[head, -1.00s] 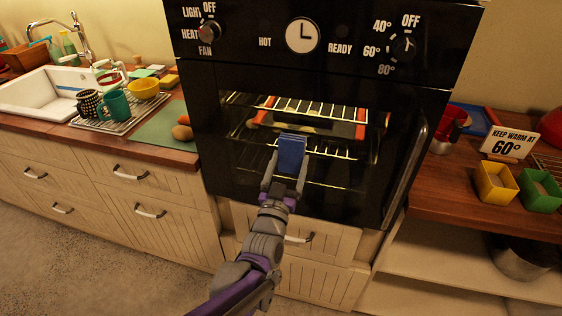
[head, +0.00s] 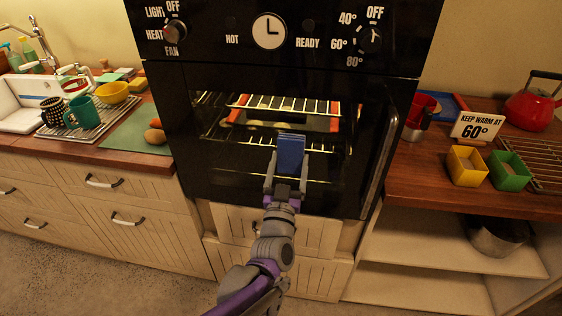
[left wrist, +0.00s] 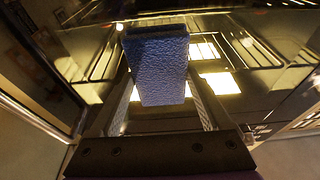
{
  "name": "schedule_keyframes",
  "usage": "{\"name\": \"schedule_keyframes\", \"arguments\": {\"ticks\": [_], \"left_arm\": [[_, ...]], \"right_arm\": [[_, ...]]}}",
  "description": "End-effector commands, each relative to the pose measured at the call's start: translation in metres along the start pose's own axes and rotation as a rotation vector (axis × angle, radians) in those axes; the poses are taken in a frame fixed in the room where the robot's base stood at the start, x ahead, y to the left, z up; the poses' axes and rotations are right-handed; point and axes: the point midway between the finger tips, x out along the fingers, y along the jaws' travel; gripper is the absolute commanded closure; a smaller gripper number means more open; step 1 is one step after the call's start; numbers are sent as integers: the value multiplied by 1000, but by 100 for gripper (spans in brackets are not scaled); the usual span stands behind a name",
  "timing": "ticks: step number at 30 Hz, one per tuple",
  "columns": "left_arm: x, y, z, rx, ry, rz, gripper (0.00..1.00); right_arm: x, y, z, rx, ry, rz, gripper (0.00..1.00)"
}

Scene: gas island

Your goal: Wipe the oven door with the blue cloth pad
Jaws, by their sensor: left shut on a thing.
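The black oven's door (head: 215,150) is a dark glass panel with a vertical handle (head: 379,160) at its right side. Racks and an orange-ended tray show behind the glass. My left gripper (head: 288,175) is shut on the blue cloth pad (head: 291,152) and holds it upright in front of the door's middle. In the left wrist view the blue pad (left wrist: 157,65) stands between the fingers, with the glass and racks behind it. I cannot tell whether the pad touches the glass. My right gripper is not in view.
A counter (head: 120,155) with sink, drying rack (head: 85,118) and green board (head: 138,130) lies left. The right counter (head: 420,185) holds a yellow box (head: 467,166), a green box (head: 509,171), a sign (head: 478,127) and a red kettle (head: 532,106). Drawers (head: 275,230) lie below the oven.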

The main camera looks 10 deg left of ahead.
Motion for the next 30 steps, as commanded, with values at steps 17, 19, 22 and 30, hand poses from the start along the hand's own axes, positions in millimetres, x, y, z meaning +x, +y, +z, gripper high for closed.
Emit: {"name": "schedule_keyframes", "arguments": {"ticks": [17, 19, 22, 30], "left_arm": [[1, 36, 0, 0, 2, 0, 63], [2, 42, 0, -1, 1, 1, 63], [2, 46, 0, 0, 1, 0, 63], [0, 45, 0, 1, 1, -2, 63]], "right_arm": [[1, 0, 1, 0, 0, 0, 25], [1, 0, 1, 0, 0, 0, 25], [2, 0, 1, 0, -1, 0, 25], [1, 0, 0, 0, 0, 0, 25]]}}
